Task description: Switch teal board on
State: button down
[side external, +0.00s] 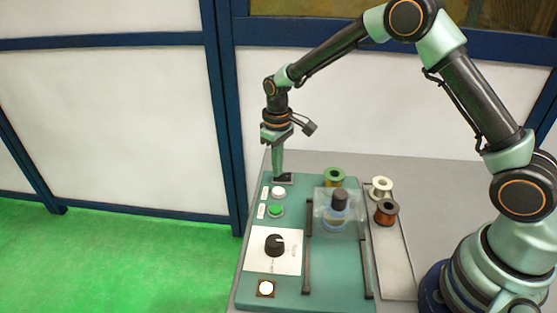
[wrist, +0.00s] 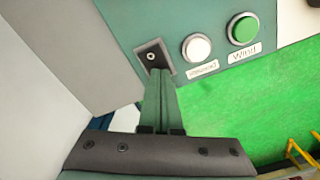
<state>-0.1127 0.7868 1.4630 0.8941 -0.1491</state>
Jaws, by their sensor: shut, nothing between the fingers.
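The teal board (side external: 335,285) lies on the grey table. At its far left corner is a dark switch plate (side external: 289,178) with a small metal toggle; the wrist view shows the plate and toggle (wrist: 151,57) more closely. My gripper (side external: 277,177) points straight down at this plate, fingers shut and empty. In the wrist view, the fingertips (wrist: 160,72) are beside the toggle, over the plate's lower edge. I cannot tell whether they touch it, or which way the toggle is set.
Near the switch are a white button (side external: 278,191) and a green button (side external: 276,210) labelled Wind. A clear-guarded stator (side external: 335,215) and green (side external: 334,177), white (side external: 381,187) and copper (side external: 386,211) spools stand right.

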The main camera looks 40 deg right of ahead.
notch_tip(320, 180, up, 7)
dwell(0.8)
jog(key=shift+f, duration=0.1)
jog(key=s+d+r+m+t, duration=0.1)
jog(key=s+d+r+t, duration=0.2)
jog(key=s+r, duration=0.75)
jog(key=s+d+r+m+t, duration=0.2)
jog(key=s+r, duration=0.1)
jog(key=s, duration=0.6)
jog(key=shift+s+d+t, duration=0.25)
jog(key=shift+s+t, duration=0.05)
